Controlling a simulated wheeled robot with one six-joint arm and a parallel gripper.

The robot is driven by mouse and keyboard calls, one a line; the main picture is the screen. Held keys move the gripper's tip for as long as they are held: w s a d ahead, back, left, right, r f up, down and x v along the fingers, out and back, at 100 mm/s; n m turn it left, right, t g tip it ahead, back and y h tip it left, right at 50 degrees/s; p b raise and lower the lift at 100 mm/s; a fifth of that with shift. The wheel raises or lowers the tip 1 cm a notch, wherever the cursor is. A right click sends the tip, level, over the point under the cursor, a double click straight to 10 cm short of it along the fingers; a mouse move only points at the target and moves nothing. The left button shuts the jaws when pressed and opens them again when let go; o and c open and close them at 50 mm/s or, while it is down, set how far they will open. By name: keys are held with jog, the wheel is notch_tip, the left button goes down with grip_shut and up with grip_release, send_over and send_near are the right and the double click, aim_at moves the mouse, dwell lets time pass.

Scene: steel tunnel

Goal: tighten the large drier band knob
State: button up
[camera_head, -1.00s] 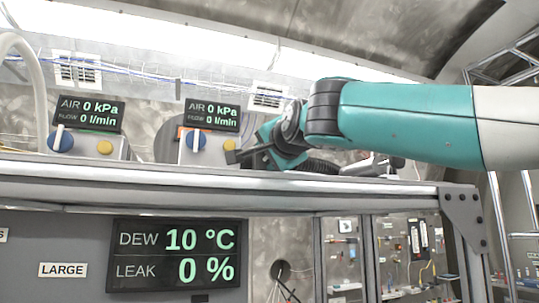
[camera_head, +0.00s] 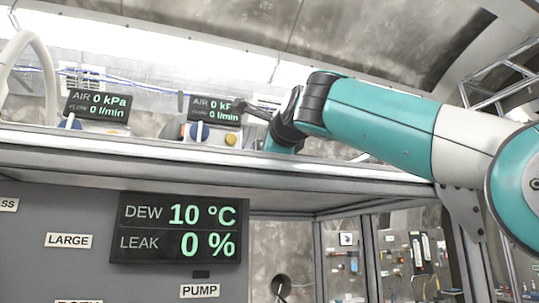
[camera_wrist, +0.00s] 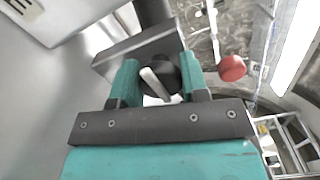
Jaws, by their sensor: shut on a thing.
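In the wrist view, my gripper (camera_wrist: 158,78) has its two teal fingers on either side of a dark round knob (camera_wrist: 170,72) with a pale bar across it. The gripper is shut on this knob, which sits by a grey block (camera_wrist: 118,58). No label shows on it, so I cannot tell whether it is the large drier band knob. In the head view my arm reaches over the shelf, and the fingers and the knob cannot be made out there.
A red ball-shaped part (camera_wrist: 232,68) is close right of the gripper. A shelf edge (camera_head: 200,160) runs under my arm. A LARGE label (camera_head: 69,241) is beside the DEW display (camera_head: 178,228).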

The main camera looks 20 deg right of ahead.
jog(key=m+b, duration=0.1)
jog(key=m, duration=0.2)
jog(key=shift+f+m, duration=0.1)
jog(key=shift+m, duration=0.3)
jog(key=m+b, duration=0.1)
jog(key=m, duration=0.2)
jog(key=shift+m, duration=0.3)
jog(key=m+b, duration=0.1)
jog(key=m, duration=0.2)
jog(key=shift+m, duration=0.3)
jog(key=shift+m+b, duration=0.3)
jog(key=shift+m, duration=1.5)
jog(key=o, duration=0.9)
jog(key=shift+o, duration=0.2)
jog(key=shift+s, duration=0.1)
